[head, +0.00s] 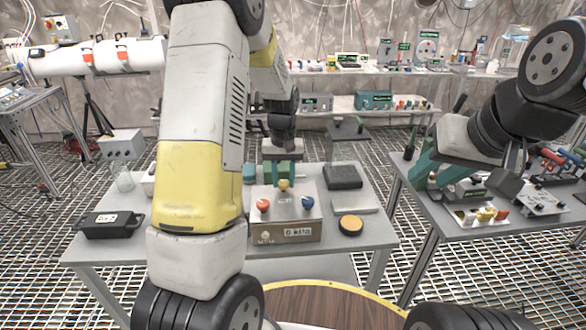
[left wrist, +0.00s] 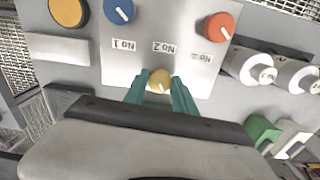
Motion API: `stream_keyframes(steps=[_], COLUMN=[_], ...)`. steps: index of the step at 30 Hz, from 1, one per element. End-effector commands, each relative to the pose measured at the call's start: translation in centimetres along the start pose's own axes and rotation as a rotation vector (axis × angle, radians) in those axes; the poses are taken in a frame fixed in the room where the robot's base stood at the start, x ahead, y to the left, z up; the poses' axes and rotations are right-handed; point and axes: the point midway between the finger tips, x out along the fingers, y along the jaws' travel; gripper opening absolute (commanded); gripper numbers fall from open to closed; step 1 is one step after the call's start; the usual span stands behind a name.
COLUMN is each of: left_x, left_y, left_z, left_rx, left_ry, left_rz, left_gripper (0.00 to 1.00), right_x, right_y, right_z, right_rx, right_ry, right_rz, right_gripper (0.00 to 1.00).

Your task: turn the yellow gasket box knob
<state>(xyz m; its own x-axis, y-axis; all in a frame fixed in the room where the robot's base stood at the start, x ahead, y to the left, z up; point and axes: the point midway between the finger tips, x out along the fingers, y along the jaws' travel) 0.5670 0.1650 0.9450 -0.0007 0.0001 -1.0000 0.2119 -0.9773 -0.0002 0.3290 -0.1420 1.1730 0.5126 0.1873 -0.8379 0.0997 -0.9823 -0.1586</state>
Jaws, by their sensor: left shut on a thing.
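The gasket box (head: 285,229) stands on the middle table with a pale panel of knobs on top. Its yellow knob (head: 284,185) sits behind an orange-red knob (head: 263,205) and a blue knob (head: 308,202). My left gripper (head: 283,178) comes down from behind the knobs. In the left wrist view its teal fingertips (left wrist: 160,84) are on both sides of the yellow knob (left wrist: 160,77), shut on it. A white mark shows on the knob's face. My right gripper (head: 440,170) is over the right table, away from the box; its finger gap is not clear.
A black case (head: 108,222) lies at the table's left. A dark block (head: 343,176) and an orange-topped disc (head: 350,224) stand right of the box. The right table holds a panel with knobs (head: 480,214) and other tools. My left arm hides part of the table.

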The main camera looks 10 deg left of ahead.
Motion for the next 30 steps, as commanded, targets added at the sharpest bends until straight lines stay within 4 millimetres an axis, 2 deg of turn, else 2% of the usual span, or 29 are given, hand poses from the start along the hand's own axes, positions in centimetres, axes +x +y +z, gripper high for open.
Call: stream_keyframes(steps=[6, 15, 30], left_x=[-0.16, -0.16, -0.16], left_y=[0.08, 0.11, 0.11], left_z=[-0.16, -0.18, -0.20], left_rx=[-0.173, -0.329, -0.387], left_ry=[0.005, 0.005, 0.005], left_rz=[0.001, 0.001, 0.003], left_gripper=[0.00, 0.00, 0.00], right_x=[0.00, 0.00, 0.00], right_y=[0.00, 0.00, 0.00], right_z=[0.00, 0.00, 0.00], right_rx=[0.000, 0.000, 0.000], right_ry=[0.000, 0.000, 0.000], right_rz=[0.000, 0.000, 0.000], right_gripper=[0.36, 0.36, 0.36])
